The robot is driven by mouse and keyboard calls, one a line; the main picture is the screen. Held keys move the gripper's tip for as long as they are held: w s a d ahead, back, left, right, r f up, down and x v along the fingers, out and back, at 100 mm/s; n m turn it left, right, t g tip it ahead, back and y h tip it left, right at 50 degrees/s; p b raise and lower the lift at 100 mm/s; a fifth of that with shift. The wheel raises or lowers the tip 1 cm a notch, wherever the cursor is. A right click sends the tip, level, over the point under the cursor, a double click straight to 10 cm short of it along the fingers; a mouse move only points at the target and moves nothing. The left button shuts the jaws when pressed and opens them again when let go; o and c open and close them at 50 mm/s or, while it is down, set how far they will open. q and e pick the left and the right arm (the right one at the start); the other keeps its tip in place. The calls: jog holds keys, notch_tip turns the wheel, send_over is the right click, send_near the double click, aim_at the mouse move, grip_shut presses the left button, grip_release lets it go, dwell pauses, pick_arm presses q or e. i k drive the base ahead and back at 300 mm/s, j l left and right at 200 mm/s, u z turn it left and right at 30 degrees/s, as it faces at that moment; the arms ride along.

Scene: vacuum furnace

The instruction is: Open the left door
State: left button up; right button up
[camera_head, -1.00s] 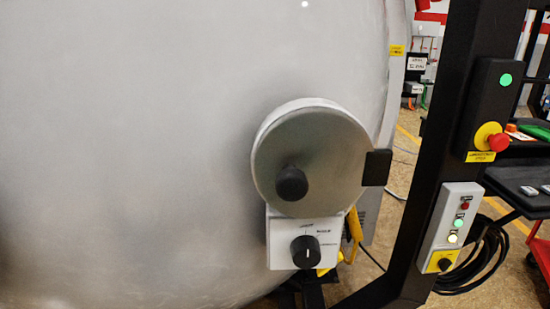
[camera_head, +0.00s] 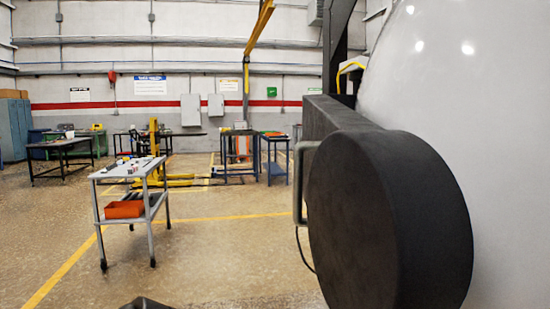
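A large white curved furnace surface (camera_head: 445,110) fills the right edge of the head view. I cannot tell whether it is the left door or the vessel body. In front of it is a thick black round block (camera_head: 385,220), joined to a dark bar (camera_head: 335,115) running back along the furnace. A grey U-shaped handle (camera_head: 299,185) stands out at the left side of the black block. No gap or open doorway shows. Neither of my grippers is clearly visible. A small dark shape at the bottom edge is cut off, and I cannot tell what it is.
A grey wheeled cart (camera_head: 130,180) with an orange bin (camera_head: 124,209) stands to the left. A yellow lifter (camera_head: 157,150), workbenches (camera_head: 60,150) and a blue table (camera_head: 274,150) stand farther back. The floor between cart and black block is clear, with yellow lines.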

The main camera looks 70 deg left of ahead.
aim_at(426, 186)
jog(key=u, duration=2)
